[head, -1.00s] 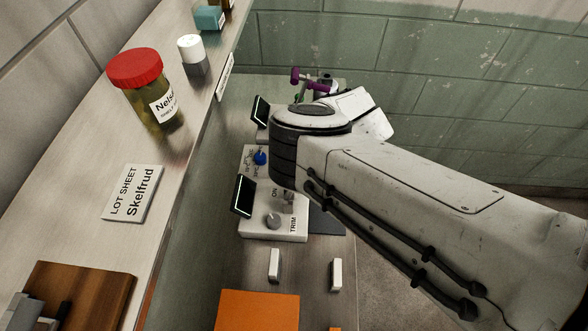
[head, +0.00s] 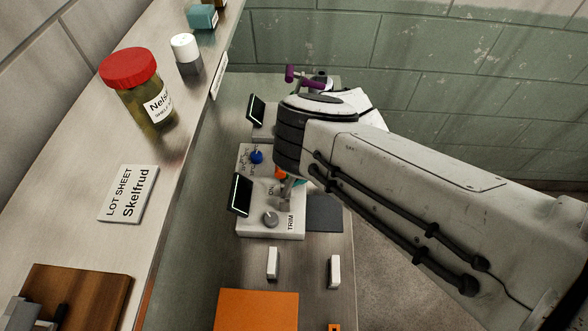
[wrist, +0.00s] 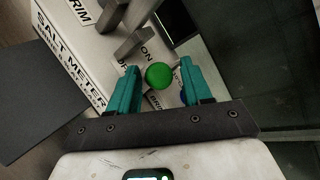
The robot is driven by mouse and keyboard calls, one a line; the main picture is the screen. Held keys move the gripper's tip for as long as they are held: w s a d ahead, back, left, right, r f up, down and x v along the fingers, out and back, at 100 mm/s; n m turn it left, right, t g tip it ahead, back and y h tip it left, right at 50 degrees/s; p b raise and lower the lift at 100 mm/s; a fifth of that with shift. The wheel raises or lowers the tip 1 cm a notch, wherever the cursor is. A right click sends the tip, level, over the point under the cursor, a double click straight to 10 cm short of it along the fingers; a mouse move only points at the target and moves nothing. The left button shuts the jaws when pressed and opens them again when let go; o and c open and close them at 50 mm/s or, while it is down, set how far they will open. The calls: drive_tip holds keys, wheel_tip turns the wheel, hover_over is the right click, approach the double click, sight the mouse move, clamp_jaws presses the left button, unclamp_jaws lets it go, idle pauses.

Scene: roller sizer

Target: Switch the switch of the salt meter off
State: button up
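The salt meter is a white box (head: 254,228) in the head view, with a dark screen (head: 240,194), a grey TRIM knob (head: 270,219) and an ON mark. Its name shows on its side in the wrist view (wrist: 68,50). A grey switch lever (wrist: 130,44) stands by the ON mark there, just beyond my fingertips; my arm partly hides this area in the head view. My gripper (wrist: 161,70) is open, its teal fingers apart and apparently empty. A round green knob or button (wrist: 159,76) shows between them; I cannot tell whether they touch anything.
A purple-handled valve (head: 305,78) is at the back. Two white blocks (head: 273,262) and an orange panel (head: 257,310) are in front. The left shelf holds a red-lidded jar (head: 140,92) and a lot sheet (head: 128,194).

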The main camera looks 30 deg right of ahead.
drive_tip(key=shift+s+d+f, duration=0.1)
drive_tip(key=shift+s+f, duration=0.1)
idle(0.3)
